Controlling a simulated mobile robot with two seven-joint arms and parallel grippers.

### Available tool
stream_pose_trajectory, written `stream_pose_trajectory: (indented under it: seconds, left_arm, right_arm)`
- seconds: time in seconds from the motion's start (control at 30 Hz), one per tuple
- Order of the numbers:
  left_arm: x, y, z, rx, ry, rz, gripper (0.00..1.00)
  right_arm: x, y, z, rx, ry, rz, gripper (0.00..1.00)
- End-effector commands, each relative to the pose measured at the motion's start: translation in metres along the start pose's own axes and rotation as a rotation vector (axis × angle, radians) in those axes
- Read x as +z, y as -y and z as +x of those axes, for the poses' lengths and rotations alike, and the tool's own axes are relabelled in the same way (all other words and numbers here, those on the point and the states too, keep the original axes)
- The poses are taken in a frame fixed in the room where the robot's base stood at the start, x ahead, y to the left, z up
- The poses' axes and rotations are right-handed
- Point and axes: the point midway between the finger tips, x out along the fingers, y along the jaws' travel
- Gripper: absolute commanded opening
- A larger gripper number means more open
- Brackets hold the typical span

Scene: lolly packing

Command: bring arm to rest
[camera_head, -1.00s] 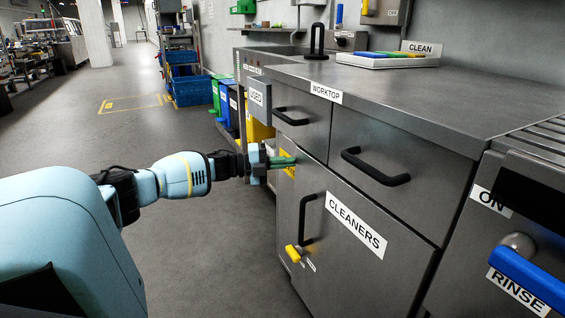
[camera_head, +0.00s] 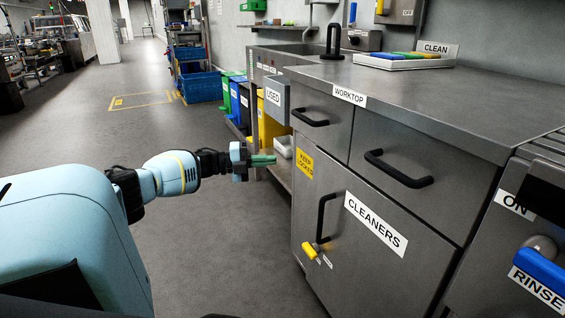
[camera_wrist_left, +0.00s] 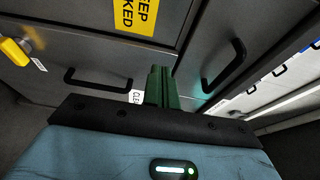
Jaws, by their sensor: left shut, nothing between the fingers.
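My left gripper (camera_head: 263,160) reaches in from the left in the head view. Its green fingers are shut together with nothing between them. They are in the air, to the left of the cleaners cabinet (camera_head: 360,270) and apart from it in the head view. In the left wrist view the closed green fingers (camera_wrist_left: 161,88) point toward the grey cabinet front with its black handles and a yellow label (camera_wrist_left: 137,14). My right gripper is not in view.
The cabinet has a black handle (camera_head: 324,218) and a yellow knob (camera_head: 309,251). The worktop (camera_head: 440,95) above holds a white tray (camera_head: 404,64) of coloured cloths. Bins (camera_head: 270,122) stand beyond the used box (camera_head: 276,102). Open grey floor (camera_head: 230,240) lies left of the cabinet.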

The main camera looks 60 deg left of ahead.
Motion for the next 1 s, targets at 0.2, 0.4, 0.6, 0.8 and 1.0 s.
stream_pose_trajectory:
  seconds: [0.2,0.4,0.6,0.8,1.0]
  left_arm:
    - [0.008,-0.001,-0.016,0.000,-0.001,0.001,0.00]
    - [0.009,-0.001,-0.019,0.001,0.000,0.000,0.00]
    - [0.009,-0.001,-0.018,0.001,-0.001,0.000,0.00]
    - [0.009,0.009,-0.019,-0.005,-0.001,0.002,0.00]
    - [0.007,0.073,-0.025,-0.046,-0.001,0.017,0.00]
  right_arm:
    - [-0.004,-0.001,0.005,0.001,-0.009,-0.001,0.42]
    - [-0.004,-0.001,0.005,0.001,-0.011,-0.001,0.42]
    - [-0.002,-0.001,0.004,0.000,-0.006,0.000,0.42]
    - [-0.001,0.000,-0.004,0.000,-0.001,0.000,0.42]
    - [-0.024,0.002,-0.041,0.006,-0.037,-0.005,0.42]
